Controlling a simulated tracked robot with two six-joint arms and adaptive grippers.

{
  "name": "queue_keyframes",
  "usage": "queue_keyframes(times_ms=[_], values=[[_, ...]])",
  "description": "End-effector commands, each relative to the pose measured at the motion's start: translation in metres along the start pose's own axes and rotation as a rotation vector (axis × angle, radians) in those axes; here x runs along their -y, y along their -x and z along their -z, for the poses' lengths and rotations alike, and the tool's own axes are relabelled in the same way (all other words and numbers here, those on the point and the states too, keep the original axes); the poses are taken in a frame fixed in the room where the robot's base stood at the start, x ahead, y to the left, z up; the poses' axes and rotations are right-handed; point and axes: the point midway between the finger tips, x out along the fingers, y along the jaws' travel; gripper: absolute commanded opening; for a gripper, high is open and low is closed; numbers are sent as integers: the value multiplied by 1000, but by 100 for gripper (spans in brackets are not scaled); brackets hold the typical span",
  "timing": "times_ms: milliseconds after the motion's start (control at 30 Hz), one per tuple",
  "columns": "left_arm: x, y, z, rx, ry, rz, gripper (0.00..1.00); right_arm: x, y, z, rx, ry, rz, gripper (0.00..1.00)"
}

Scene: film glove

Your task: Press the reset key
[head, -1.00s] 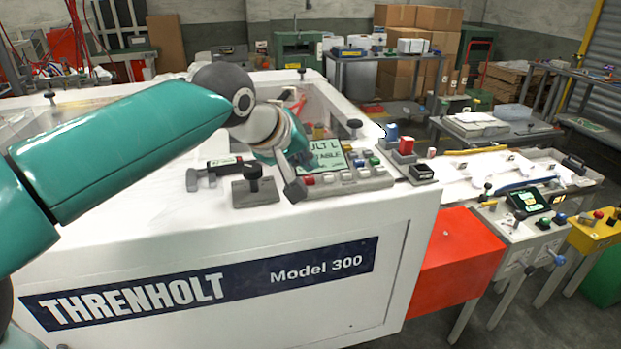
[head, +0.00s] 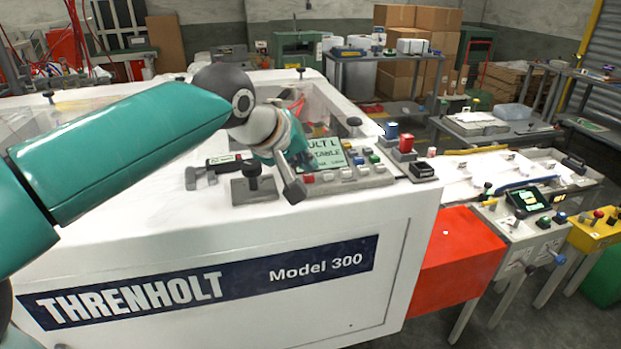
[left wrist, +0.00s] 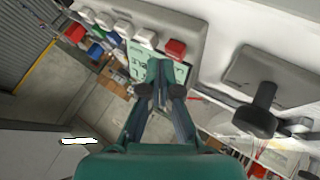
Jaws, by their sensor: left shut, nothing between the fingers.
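The key panel (head: 335,190) sits on the front right of the white machine. Its front row has a red key (head: 310,179) at the left end and several white keys (head: 345,173); coloured keys stand behind. I cannot read any key label. A lit green screen (head: 328,153) is behind the keys, partly covered by my left gripper (head: 304,158). In the left wrist view my left gripper (left wrist: 160,90) is shut and empty. Its fingertips appear over the screen, beside the red key (left wrist: 175,48); contact cannot be told. My right gripper is not in view.
A black knob on a grey base (head: 254,180) stands left of the panel and also shows in the left wrist view (left wrist: 258,112). A red button block (head: 405,146) and a blue one (head: 391,132) stand to the right.

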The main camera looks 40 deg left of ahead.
Motion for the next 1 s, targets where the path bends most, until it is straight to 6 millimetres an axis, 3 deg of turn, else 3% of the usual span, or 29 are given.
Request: queue_keyframes(times_ms=[1000], values=[[4, -6, -4, 0, 0, 0, 0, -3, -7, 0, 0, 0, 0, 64]])
